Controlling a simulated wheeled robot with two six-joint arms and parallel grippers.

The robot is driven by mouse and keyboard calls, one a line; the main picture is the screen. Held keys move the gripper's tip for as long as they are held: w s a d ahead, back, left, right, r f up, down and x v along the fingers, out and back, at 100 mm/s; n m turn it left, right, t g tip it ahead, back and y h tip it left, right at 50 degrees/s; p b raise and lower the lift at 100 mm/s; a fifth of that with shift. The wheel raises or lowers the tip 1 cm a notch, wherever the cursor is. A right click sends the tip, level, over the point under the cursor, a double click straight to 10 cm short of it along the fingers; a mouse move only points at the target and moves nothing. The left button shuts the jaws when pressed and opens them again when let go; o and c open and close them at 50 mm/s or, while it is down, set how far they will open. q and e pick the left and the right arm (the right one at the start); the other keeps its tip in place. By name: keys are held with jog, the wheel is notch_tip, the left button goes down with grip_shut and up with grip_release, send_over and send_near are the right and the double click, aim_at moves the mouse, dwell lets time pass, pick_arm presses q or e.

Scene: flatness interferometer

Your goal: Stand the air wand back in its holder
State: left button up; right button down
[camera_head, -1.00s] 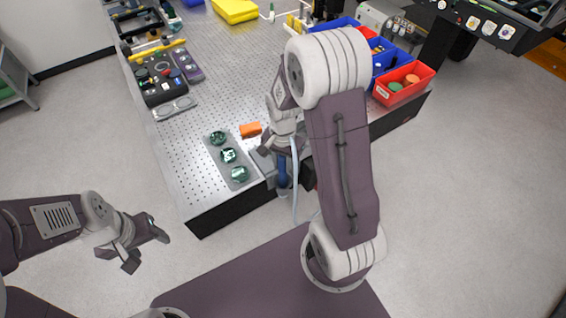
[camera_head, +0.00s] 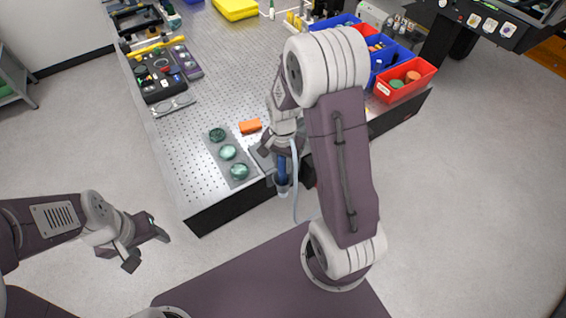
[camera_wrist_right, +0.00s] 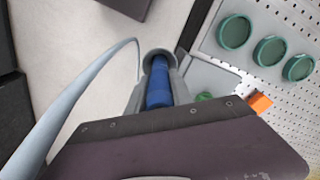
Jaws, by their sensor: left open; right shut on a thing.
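The air wand (camera_head: 282,170) has a blue body and a pale hose. My right gripper (camera_head: 280,152) is shut on it at the table's front edge. In the right wrist view the wand (camera_wrist_right: 159,88) lies between the grey fingers of the right gripper (camera_wrist_right: 158,94). A grey round rim (camera_wrist_right: 157,54) surrounds its far end; I cannot tell whether this is the holder's cup. A pale end (camera_head: 284,190) shows below the blue body in the head view. My left gripper (camera_head: 146,248) is open and empty, left of the table.
A grey plate with green discs (camera_head: 228,152) and an orange block (camera_head: 250,126) lie left of the right gripper. Red (camera_head: 405,80) and blue bins stand at the table's right edge. The pale hose (camera_wrist_right: 82,95) loops beside the wand over open floor.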

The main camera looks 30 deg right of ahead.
jog(key=shift+f, duration=0.3)
jog(key=c, duration=1.1)
grip_release()
jog(key=shift+o, duration=0.2)
notch_tip(320, 180, up, 9)
jog(key=shift+r+b, duration=0.1)
jog(key=shift+b, duration=0.25)
